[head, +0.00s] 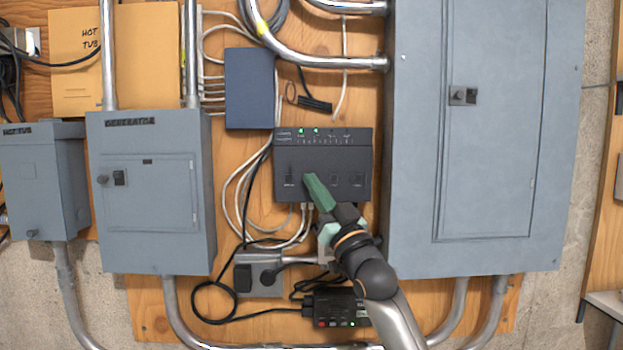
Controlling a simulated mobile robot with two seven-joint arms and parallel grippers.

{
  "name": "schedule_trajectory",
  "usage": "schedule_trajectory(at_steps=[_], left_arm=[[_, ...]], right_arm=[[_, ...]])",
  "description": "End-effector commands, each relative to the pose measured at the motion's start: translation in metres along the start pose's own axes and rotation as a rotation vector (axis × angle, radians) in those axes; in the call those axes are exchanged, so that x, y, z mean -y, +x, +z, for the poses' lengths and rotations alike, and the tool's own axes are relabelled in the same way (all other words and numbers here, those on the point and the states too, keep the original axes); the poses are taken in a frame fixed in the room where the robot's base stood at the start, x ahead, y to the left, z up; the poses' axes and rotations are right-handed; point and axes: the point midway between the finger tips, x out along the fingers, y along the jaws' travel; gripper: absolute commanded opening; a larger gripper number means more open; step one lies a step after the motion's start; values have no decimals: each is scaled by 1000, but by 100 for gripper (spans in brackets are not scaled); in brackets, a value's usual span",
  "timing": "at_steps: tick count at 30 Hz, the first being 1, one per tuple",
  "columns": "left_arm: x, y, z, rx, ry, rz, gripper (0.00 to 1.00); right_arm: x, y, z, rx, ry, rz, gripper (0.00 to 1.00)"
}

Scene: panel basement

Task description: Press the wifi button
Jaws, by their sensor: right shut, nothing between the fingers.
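A dark router box (355,150) is mounted on the wooden board, with lit green lights along its top. Several dark buttons line its lower front; one sits at the left (290,176) and others at the right (358,179). Their labels are too small to read, so I cannot tell which is the wifi button. My right gripper (311,181) is shut and empty, its green fingers over the router's lower front, between the leftmost button and those to the right. They hide part of the face there. I cannot tell whether the tip touches it. My left gripper is out of view.
A large grey electrical panel (485,130) stands close on the right. A grey generator box (150,215) is on the left. A blue box (249,88) sits above. Loose cables, an outlet box (258,273) and a black device (336,309) are below.

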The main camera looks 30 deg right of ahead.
Motion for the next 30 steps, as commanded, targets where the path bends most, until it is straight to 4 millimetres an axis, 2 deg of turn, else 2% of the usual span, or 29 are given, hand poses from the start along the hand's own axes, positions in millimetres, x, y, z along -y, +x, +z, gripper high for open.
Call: schedule_trajectory(at_steps=[23, 30], left_arm=[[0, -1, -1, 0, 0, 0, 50], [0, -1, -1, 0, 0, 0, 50]], right_arm=[[8, -12, -7, 1, 0, 0, 0], [19, -25, -17, 1, 0, -1, 0]])
